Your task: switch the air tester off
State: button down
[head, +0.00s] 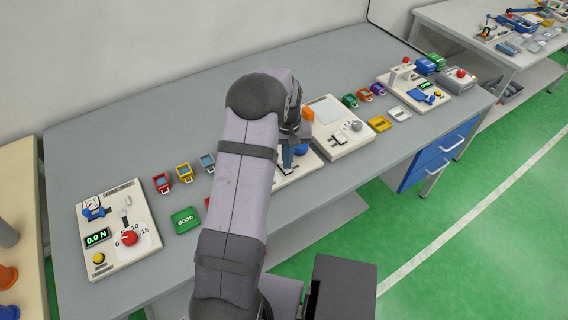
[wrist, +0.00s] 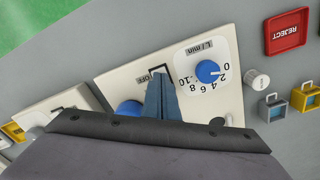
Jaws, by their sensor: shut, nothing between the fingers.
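The air tester (wrist: 120,80) is a white panel, mostly hidden behind my arm in the head view, where a strip of it shows (head: 308,163). In the wrist view it carries a blue dial (wrist: 208,70) marked L/min and a second blue knob (wrist: 130,107), partly hidden. Its switch (wrist: 158,70) has a dark frame with an "OFF" label beside it. My gripper (wrist: 160,80) is shut and empty, its blue-grey fingertips over the lower part of the switch. I cannot tell whether they touch it, and the switch position is hidden.
A pull-test panel (head: 122,235) stands at the left, with a green GOOD tray (head: 185,221) near it. A red REJECT tray (wrist: 287,31) and small coloured clips lie beside the air tester. Another panel with a grey knob (head: 355,126) stands close on its right.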

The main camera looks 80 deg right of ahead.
notch_tip(320, 180, up, 7)
jog(key=p, duration=0.4)
jog(key=shift+f+p, duration=0.2)
jog(key=shift+p, duration=0.15)
dwell(0.3)
